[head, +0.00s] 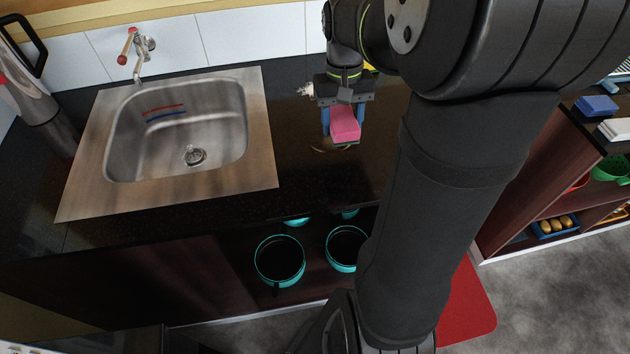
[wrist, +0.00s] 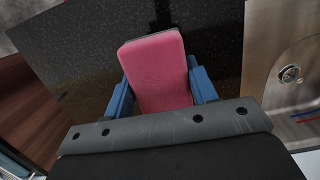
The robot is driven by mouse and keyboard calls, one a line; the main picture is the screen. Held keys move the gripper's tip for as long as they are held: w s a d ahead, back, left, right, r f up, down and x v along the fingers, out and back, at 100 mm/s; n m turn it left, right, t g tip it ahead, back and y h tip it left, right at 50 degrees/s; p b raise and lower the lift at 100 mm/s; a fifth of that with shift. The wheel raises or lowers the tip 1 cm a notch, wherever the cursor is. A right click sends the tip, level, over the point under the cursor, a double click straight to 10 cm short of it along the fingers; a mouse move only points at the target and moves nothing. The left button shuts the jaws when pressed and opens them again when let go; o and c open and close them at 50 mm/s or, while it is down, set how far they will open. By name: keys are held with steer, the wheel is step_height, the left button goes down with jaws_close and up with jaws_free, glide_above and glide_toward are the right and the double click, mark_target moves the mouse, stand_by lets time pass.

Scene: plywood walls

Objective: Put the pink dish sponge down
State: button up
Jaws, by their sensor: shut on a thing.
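The pink dish sponge (head: 345,124) is held between the blue fingers of my gripper (head: 341,126), over the black countertop (head: 300,150) to the right of the sink. In the wrist view the sponge (wrist: 158,70) stands out beyond the blue fingers of my gripper (wrist: 160,90), which press on its two sides. Dark speckled counter shows around it. I cannot tell whether the sponge touches the counter.
A steel sink (head: 178,130) with a tap (head: 138,52) is at the left. A small pale object (head: 306,90) lies just left of my gripper. Teal pots (head: 280,261) stand below the counter. Shelves with a blue block (head: 597,106) are at the right.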

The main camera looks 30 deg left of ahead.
steer(key=s+d, duration=0.6)
steer(key=d, duration=0.4)
glide_above(315, 190)
steer(key=f, duration=0.6)
steer(key=shift+w+a+f, duration=0.25)
steer(key=shift+f, duration=2)
steer(key=shift+f, duration=0.1)
steer(key=shift+f, duration=0.25)
steer(key=o, duration=0.9)
steer(key=shift+s+d+f, duration=0.15)
steer(key=shift+f, duration=0.05)
steer(key=shift+o, duration=0.3)
step_height(315, 190, up, 13)
steer(key=w+a, duration=0.1)
steer(key=shift+w+a, duration=0.3)
